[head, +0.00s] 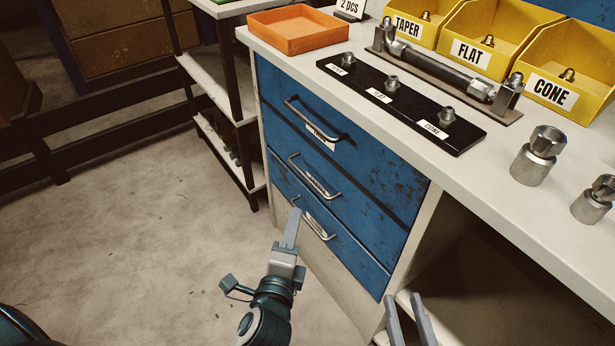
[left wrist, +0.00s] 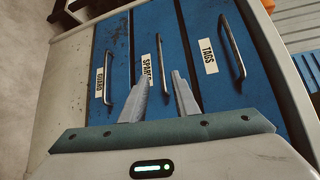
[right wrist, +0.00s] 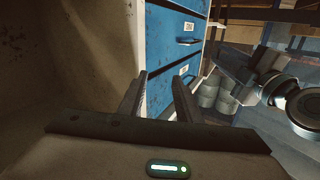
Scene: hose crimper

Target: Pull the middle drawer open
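The middle drawer (head: 340,199) is blue, the second of three, and looks closed. Its metal bar handle (head: 314,178) and white label also show in the left wrist view (left wrist: 160,62), where the label is partly hidden by a finger. My left gripper (head: 295,213) is in front of the drawers, its tips overlapping the bottom handle's left end in the head view. In the left wrist view its fingers (left wrist: 163,76) are apart, with the middle handle's near end between them; contact cannot be told. My right gripper (head: 404,297) is open and empty by the cabinet's right side.
The top drawer handle (head: 312,120) and bottom drawer handle (head: 312,222) flank the middle one. The worktop (head: 490,190) above holds an orange tray (head: 299,30), a black fitting strip (head: 405,103) and yellow bins (head: 478,40).

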